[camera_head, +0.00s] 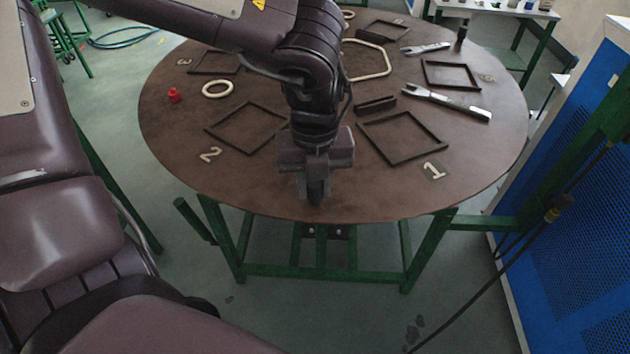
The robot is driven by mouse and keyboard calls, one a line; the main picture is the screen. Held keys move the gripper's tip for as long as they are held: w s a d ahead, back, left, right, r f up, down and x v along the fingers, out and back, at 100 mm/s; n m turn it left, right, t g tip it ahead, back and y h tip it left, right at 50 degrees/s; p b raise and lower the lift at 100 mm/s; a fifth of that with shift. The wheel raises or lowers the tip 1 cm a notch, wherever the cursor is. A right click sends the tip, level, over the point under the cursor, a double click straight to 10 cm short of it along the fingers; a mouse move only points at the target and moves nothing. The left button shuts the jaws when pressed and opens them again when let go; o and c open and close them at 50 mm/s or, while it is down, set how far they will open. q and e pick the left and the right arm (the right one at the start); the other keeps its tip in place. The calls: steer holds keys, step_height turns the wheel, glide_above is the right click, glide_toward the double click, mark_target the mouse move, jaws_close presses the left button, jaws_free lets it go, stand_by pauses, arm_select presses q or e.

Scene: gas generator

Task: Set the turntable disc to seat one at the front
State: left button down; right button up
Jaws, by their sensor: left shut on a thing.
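The brown round turntable disc (250,195) fills the middle of the head view. Seat one is a dark square frame (432,133) at the front right, beside a pale number 1 (434,170). Seat two, a similar frame (220,137) beside a number 2 (210,154), is at the front left. My left gripper (316,192) points down at the disc's front rim, between these two seats. It is shut on a dark upright part there, seemingly a handle knob, mostly hidden by the fingers. My right gripper is not in view.
On the disc are a red piece (174,95), a cream ring (217,88), a cream hexagonal frame (386,62), wrenches (460,106) and a dark upright knob (462,35) at the back right. A blue panel (585,200) stands close on the right. Green legs (412,265) support the disc.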

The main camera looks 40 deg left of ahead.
mark_target(201, 169)
arm_select(q)
steer(key=s+a+m+p, duration=0.1)
steer(key=a, duration=0.4)
steer(key=s+a+m+p, duration=0.1)
steer(key=s+a+p, duration=0.1)
steer(key=a, duration=0.3)
steer(key=s+a+r+m+p, duration=0.1)
steer(key=s+a+p, duration=0.1)
steer(key=a, duration=0.3)
steer(key=shift+a+m, duration=0.35)
steer(key=shift+m, duration=0.95)
steer(key=a, duration=0.2)
steer(key=s+a+p, duration=0.1)
steer(key=a, duration=0.2)
steer(key=a+f+p, duration=0.1)
steer(key=a, duration=0.2)
steer(key=shift+s, duration=0.15)
steer(key=shift+d+r, duration=0.1)
steer(key=shift+d, duration=0.25)
steer(key=c, duration=1.4)
jaws_free()
steer(key=shift+c, duration=0.2)
steer(key=o, duration=0.3)
steer(key=shift+a, duration=0.1)
steer(key=shift+s, duration=0.1)
step_height(201, 169, up, 8)
steer(key=b, duration=0.1)
